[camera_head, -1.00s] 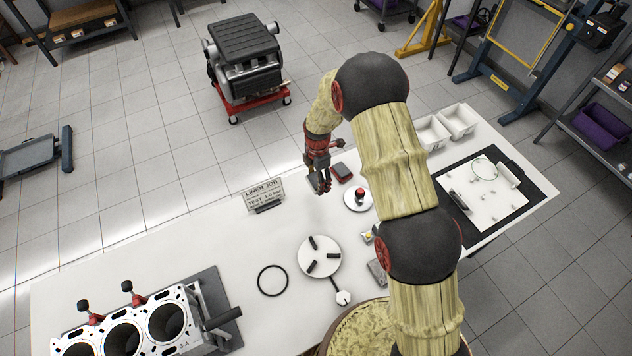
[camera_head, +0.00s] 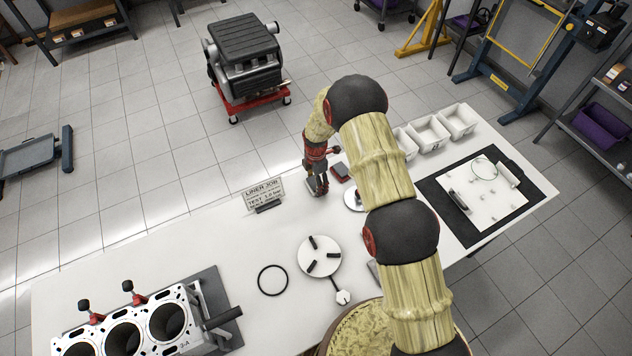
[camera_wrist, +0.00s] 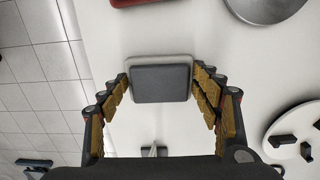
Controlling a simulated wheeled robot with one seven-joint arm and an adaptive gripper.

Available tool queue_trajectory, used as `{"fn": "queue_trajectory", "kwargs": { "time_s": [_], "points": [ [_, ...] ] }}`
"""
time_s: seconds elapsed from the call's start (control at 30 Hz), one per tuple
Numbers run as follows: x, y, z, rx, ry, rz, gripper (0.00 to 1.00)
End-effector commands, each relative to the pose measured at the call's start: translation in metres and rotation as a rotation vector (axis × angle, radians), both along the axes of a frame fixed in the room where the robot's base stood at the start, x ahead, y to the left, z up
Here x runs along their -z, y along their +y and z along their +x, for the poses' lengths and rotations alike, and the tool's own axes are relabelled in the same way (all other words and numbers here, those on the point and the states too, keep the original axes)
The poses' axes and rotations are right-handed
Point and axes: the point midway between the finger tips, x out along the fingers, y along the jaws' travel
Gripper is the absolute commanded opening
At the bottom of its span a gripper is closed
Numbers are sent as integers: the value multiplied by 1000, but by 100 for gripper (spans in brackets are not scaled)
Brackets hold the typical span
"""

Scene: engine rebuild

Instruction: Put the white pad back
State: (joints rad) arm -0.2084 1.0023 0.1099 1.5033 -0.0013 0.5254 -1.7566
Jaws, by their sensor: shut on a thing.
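The white pad (camera_wrist: 161,82) is a small block with a dark grey top and a pale rim, between my fingertips in the wrist view. My gripper (camera_head: 317,188) is shut on it, with the fingers against its left and right sides. In the head view the pad is mostly hidden by the fingers, low at the table's far edge. I cannot tell whether it touches the tabletop. A similar red-edged pad (camera_head: 341,172) lies just to the right of my gripper.
A sign (camera_head: 264,194) stands to the left at the table's far edge. A round white plate with black bars (camera_head: 319,257) and a black ring (camera_head: 272,280) lie nearer. White bins (camera_head: 428,133) and a black mat (camera_head: 440,187) are at right. An engine block (camera_head: 150,325) sits at front left.

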Motion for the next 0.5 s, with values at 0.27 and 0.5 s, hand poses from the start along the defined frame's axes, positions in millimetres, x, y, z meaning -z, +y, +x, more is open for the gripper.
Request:
{"fn": "queue_trajectory", "kwargs": {
  "time_s": [0.27,0.5],
  "points": [
    [3,0,-1,0,1,0,68],
    [3,0,0,0,1,0,82]
  ]
}}
